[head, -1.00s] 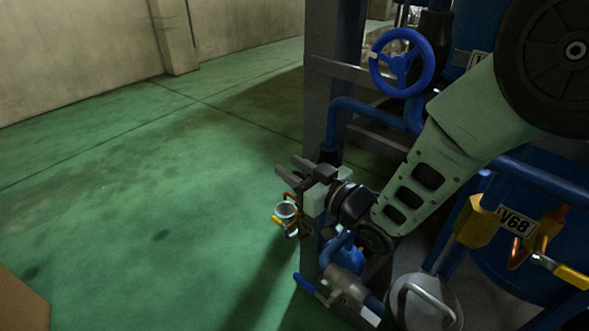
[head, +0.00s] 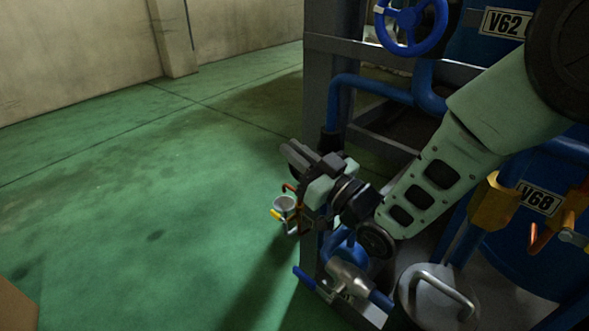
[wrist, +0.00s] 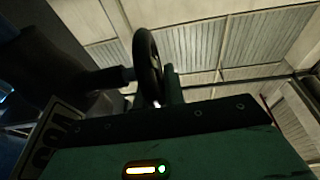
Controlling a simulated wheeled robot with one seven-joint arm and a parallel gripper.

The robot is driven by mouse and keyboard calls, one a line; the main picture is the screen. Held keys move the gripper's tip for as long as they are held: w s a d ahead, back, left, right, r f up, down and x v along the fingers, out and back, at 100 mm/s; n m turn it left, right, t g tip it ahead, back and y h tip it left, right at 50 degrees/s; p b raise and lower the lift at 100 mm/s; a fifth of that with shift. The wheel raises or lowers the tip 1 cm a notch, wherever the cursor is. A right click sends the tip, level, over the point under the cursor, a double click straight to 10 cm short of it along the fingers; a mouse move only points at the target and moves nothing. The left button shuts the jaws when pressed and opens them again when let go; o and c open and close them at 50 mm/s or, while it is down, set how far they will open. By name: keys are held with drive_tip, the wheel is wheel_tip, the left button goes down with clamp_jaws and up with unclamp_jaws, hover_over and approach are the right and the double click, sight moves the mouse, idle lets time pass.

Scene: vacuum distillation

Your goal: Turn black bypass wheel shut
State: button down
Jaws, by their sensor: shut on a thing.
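The black bypass wheel (wrist: 148,62) shows nearly edge-on in the wrist view, on a stem coming from a dark pipe body at the left. My gripper (wrist: 160,92) is shut on its rim. One finger shows along the wheel's right side, and the other is mostly hidden. In the head view, my gripper (head: 297,154) reaches past the left edge of the rig. There the wheel is hard to tell from the dark parts of my wrist.
A blue handwheel (head: 411,22) stands above on the grey frame (head: 345,50). Yellow valve parts (head: 492,203) are at right. Green floor (head: 130,200) is open at left.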

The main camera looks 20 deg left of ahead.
drive_tip(key=y+b, duration=0.1)
drive_tip(key=b, duration=0.2)
drive_tip(key=d+t+y+b, duration=0.1)
drive_tip(key=y+b, duration=0.1)
drive_tip(key=b, duration=0.1)
drive_tip(key=y+b, duration=0.1)
drive_tip(key=b, duration=0.2)
drive_tip(key=shift+s+d+f+t+b, duration=0.15)
drive_tip(key=shift+s+f+t+b, duration=0.15)
drive_tip(key=shift+f+t, duration=0.1)
drive_tip(key=y+b, duration=0.1)
drive_tip(key=b, duration=0.2)
drive_tip(key=shift+d+r+t+y, duration=0.2)
drive_tip(key=shift+r+t+y, duration=0.1)
drive_tip(key=shift+r+y, duration=0.1)
drive_tip(key=c, duration=1.5)
unclamp_jaws()
drive_tip(key=shift+r+p, duration=0.2)
drive_tip(key=shift+p, duration=0.2)
